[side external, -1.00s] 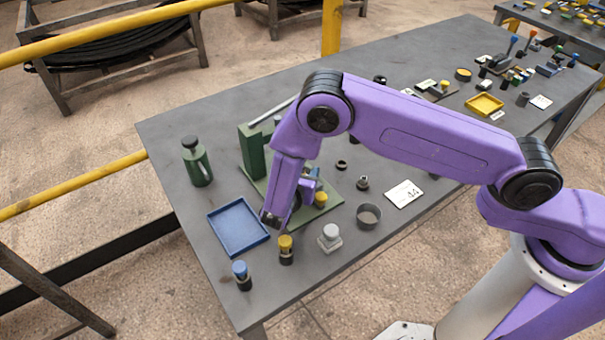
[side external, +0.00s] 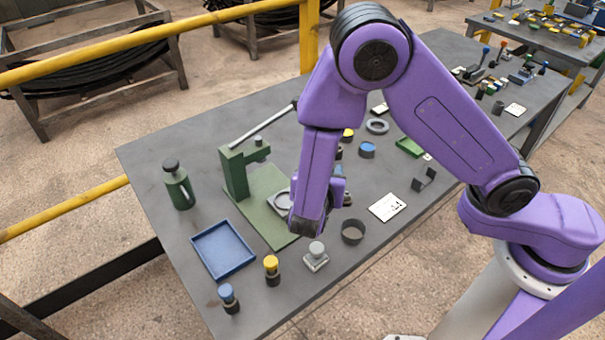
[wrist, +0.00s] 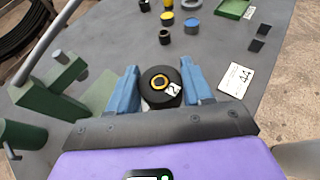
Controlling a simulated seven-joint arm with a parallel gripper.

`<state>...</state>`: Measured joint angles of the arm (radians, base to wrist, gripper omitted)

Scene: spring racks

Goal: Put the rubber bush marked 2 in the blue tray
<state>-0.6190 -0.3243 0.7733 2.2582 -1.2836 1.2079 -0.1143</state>
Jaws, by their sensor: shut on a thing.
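The bush marked 2 (wrist: 161,86) is a dark round piece with a yellow ring in its middle and a white label reading 2. My gripper (wrist: 160,78) is shut on it, with a blue finger on either side, in the wrist view. In the side view my gripper (side external: 308,230) is pointing down over the front end of the green press base, and the bush is hidden behind it. The blue tray (side external: 222,250) lies empty on the table, to the left of my gripper and apart from it. The tray does not show in the wrist view.
A green press (side external: 240,172) with a long lever stands behind the tray, and a green oil can (side external: 178,184) is at the left. Yellow-topped (side external: 271,270), blue-topped (side external: 228,298) and grey (side external: 316,256) pieces stand along the front edge. A dark ring (side external: 353,231) is on the right.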

